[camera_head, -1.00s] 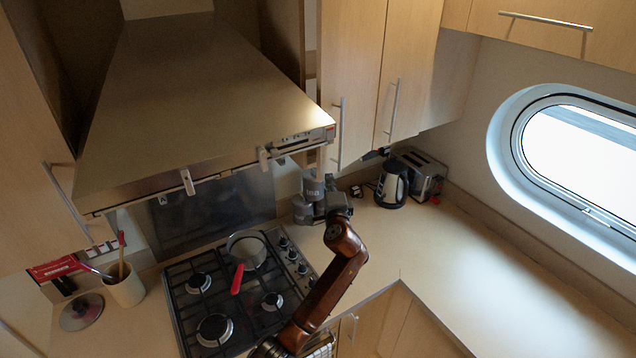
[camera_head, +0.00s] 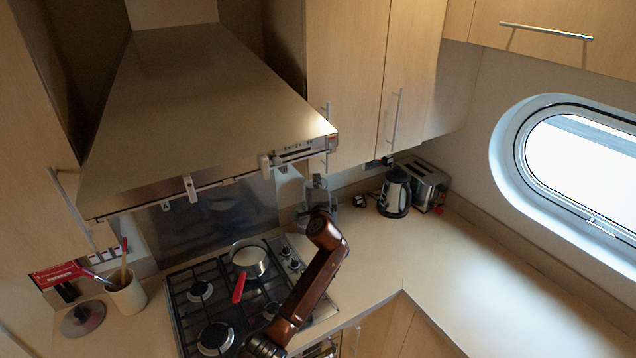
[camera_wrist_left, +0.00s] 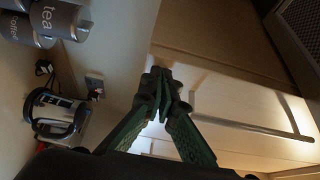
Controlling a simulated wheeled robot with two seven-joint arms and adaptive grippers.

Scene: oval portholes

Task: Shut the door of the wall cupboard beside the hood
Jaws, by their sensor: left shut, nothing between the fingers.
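The wall cupboard door (camera_head: 348,80) right of the hood (camera_head: 200,95) is pale wood with an upright bar handle (camera_head: 327,130) near its left edge. It looks flush or nearly flush with the cupboard front; a small gap cannot be ruled out. My left gripper (camera_head: 317,188) is just below the door's lower left corner, partly hidden by my brown arm. In the left wrist view my left gripper (camera_wrist_left: 168,88) is shut and empty, its fingertips in front of the door (camera_wrist_left: 225,105). Whether they touch it I cannot tell. The handle (camera_wrist_left: 250,125) lies to their right. My right gripper is out of view.
Below stand the hob (camera_head: 225,300) with a pan (camera_head: 248,258), red handle outward. A kettle (camera_head: 395,193) and toaster (camera_head: 424,180) stand at the right back. Grey canisters show in the left wrist view (camera_wrist_left: 45,20). The right worktop (camera_head: 480,270) is clear.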

